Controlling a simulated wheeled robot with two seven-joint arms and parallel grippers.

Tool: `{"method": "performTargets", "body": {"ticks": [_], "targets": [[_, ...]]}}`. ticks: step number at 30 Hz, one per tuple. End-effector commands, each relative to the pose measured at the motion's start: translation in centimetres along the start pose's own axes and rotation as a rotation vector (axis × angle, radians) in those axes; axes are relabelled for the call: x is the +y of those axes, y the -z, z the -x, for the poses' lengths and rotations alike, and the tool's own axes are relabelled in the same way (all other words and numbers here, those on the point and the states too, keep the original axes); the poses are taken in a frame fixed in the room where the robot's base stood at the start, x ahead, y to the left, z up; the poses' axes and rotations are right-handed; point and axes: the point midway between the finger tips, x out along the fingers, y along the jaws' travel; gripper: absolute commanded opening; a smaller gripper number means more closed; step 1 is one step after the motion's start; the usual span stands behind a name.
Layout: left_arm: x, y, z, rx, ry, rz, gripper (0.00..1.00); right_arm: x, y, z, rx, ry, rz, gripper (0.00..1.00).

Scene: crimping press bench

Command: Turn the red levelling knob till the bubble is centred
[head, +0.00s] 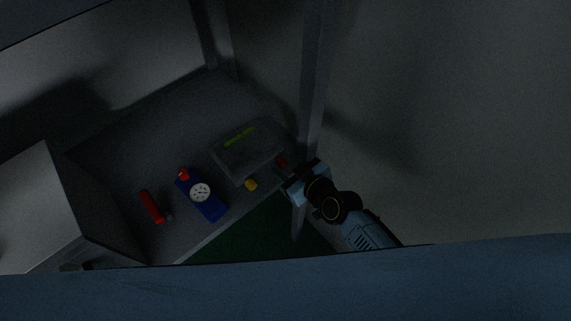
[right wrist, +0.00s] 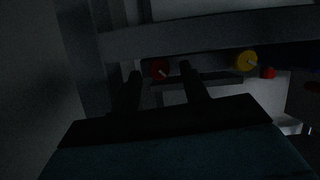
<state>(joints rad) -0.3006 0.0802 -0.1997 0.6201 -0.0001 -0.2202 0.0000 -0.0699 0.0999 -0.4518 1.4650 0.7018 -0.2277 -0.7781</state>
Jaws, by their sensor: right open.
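The red levelling knob (head: 281,162) sits at the right end of the front face of a grey block (head: 232,164). A yellow knob (head: 251,184) is on the same face, to its left. A yellow-green vial (head: 239,137) lies on the block's top; its bubble is too small to make out. My right gripper (head: 285,172) is open just in front of the red knob. In the right wrist view the red knob (right wrist: 160,70) shows between the two fingertips, with the yellow knob (right wrist: 246,61) to the right. I cannot tell whether the fingers touch the knob. My left gripper is out of view.
A blue device (head: 211,208) with a white dial (head: 200,191) and a red top stands left of the block. A red cylinder (head: 151,206) lies beside it. A large grey box (head: 42,205) fills the left. A grey post (head: 314,85) rises close to my right gripper.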

Motion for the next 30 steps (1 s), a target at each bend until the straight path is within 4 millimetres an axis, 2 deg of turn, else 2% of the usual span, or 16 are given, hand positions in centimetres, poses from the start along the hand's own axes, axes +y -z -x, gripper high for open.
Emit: {"method": "performTargets", "body": {"ticks": [4,13,23,30], "targets": [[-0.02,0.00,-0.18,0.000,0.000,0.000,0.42,-0.02,0.02,-0.93,0.000,0.000,0.001,0.44],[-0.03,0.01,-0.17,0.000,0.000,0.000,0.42,-0.01,0.03,-1.05,0.000,0.000,0.001,0.44],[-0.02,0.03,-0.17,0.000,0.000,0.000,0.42,0.01,0.02,-1.02,0.000,0.000,0.001,0.01],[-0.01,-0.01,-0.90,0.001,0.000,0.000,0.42,0.22,-0.06,-1.11,0.003,0.028,-0.067,0.00]]}}
